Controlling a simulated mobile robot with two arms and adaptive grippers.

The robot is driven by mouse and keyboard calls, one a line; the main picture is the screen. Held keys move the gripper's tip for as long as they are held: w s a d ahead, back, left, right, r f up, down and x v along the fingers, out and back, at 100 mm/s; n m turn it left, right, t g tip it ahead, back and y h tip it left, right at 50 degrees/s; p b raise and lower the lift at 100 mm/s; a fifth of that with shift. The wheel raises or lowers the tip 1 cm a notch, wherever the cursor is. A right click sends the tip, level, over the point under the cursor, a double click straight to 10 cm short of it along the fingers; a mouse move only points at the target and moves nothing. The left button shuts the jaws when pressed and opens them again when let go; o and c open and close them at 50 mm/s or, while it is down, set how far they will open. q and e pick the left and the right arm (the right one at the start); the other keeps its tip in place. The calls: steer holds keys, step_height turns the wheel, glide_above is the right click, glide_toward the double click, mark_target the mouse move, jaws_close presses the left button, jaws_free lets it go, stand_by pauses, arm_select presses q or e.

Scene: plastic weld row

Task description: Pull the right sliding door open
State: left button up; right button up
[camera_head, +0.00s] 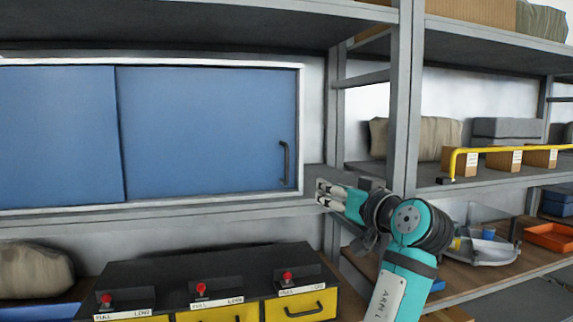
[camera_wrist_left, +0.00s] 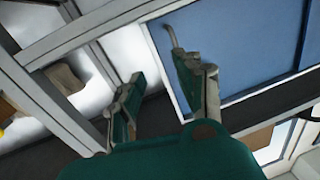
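The blue right sliding door (camera_head: 205,130) fills the cabinet's right side in the head view, with its right edge by the frame. Its dark vertical handle (camera_head: 286,164) is near that edge. The blue left door (camera_head: 58,135) is beside it. My left gripper (camera_head: 319,192) is open and empty, right of and slightly below the handle, outside the frame. In the left wrist view my left gripper (camera_wrist_left: 160,72) has its fingers apart. The handle (camera_wrist_left: 173,37) shows just past one fingertip there; I cannot tell whether they touch. My right gripper is not in view.
A grey shelf post (camera_head: 406,100) stands right behind my left arm. Below the cabinet is a dark unit with yellow drawers (camera_head: 305,306) and red knobs. A yellow rail (camera_head: 510,149) and boxes are on the right shelf. The space before the doors is clear.

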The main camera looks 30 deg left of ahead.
mark_target(288, 167)
arm_select(q)
steer(key=shift+n+g+y, duration=0.3)
steer(key=shift+n+g, duration=0.1)
steer(key=shift+n, duration=0.3)
steer(key=r+p+x, duration=0.1)
steer(key=x, duration=0.4)
steer(key=s+r+p+x, duration=0.1)
steer(key=p+x, duration=0.1)
steer(key=x, duration=0.3)
steer(key=a+p+x, duration=0.1)
steer(key=p+x, duration=0.1)
steer(key=x, duration=0.3)
steer(key=shift+s+a+r, duration=0.2)
steer(key=shift+s+r, duration=0.1)
steer(key=shift+r, duration=0.1)
steer(key=shift+w+a+f+p, duration=0.1)
steer(key=shift+w+a+p, duration=0.3)
steer(key=shift+a, duration=0.25)
steer(key=shift+c, duration=0.2)
jaws_close()
steer(key=shift+f, duration=0.1)
